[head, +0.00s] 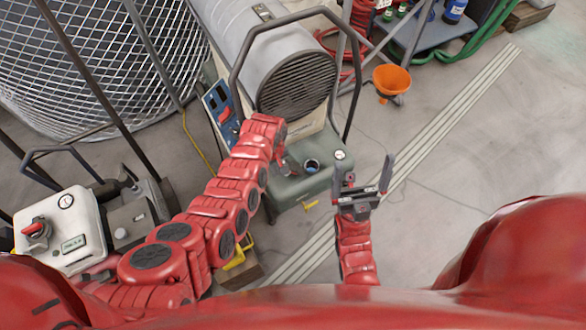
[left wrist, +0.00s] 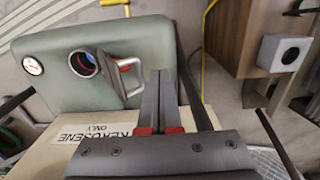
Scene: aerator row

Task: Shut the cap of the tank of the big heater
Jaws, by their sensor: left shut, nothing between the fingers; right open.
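The big heater (head: 290,80) has a grey barrel over a green tank (head: 300,187). The tank's round filler opening (head: 311,165) is uncovered, and it also shows in the left wrist view (left wrist: 83,64). The cap (left wrist: 122,75), with a grey loop handle, stands tilted open at the right edge of the opening in the left wrist view. My left gripper (left wrist: 165,75) is shut and empty, with its fingertips close beside the cap's handle; I cannot tell whether they touch. My right gripper (head: 362,180) is open and empty, to the right of the tank.
A round gauge (head: 339,155) sits on the tank by the opening. A dark tubular frame (head: 238,75) surrounds the heater. An orange funnel (head: 391,80) stands to its right. The floor on the right is clear.

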